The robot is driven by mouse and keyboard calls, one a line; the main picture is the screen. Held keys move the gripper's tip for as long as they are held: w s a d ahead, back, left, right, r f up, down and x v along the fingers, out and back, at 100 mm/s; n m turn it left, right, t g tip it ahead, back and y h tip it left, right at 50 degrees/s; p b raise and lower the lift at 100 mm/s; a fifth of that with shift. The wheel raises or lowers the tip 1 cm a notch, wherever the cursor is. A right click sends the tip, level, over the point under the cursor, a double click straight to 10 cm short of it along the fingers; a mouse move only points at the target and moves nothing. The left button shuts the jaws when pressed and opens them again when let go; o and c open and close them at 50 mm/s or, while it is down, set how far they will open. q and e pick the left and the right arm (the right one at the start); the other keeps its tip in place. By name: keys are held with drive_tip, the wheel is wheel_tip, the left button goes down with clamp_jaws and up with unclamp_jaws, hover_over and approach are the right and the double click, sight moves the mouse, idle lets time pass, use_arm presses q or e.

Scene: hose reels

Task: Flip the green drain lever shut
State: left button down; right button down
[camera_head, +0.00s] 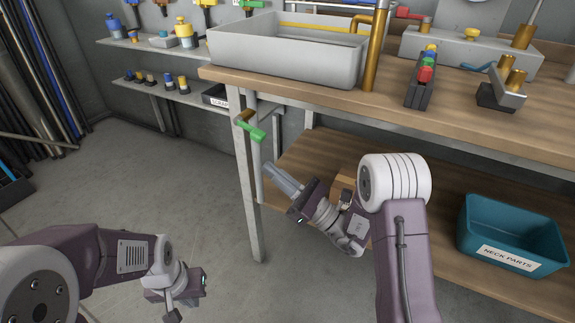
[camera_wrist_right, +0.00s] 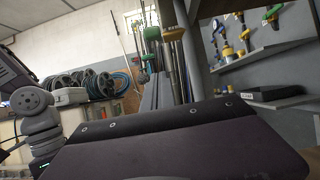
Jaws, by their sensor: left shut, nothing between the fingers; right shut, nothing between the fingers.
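The green drain lever (camera_head: 251,132) sits on a small brass valve (camera_head: 244,117) below the front left corner of the sink bench. It slants down to the right in the head view. My right gripper (camera_head: 268,168) is shut and empty, its grey fingers pointing up and left, just below the lever and apart from it. In the right wrist view, green and brass parts (camera_wrist_right: 152,34) show above the finger tips. My left gripper (camera_head: 190,291) hangs low at the left over the floor, far from the lever; its fingers are mostly hidden.
A grey sink (camera_head: 285,50) stands on the wooden bench (camera_head: 400,115). A bench leg (camera_head: 247,190) rises close beside my right gripper. A teal bin (camera_head: 510,238) sits on the lower shelf. Wall shelves (camera_head: 160,42) with fittings stand at the back left.

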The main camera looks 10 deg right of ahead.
sight(263, 140)
use_arm(q)
drive_tip(key=f+b, duration=0.1)
drive_tip(key=b, duration=0.1)
drive_tip(key=shift+b, duration=0.4)
use_arm(e)
drive_tip(key=r, duration=0.1)
drive_tip(key=a+r, duration=0.1)
drive_tip(key=r, duration=0.1)
drive_tip(key=w+r, duration=0.1)
drive_tip(key=r, duration=0.1)
drive_tip(key=shift+a+r, duration=0.2)
drive_tip(key=shift+a, duration=0.1)
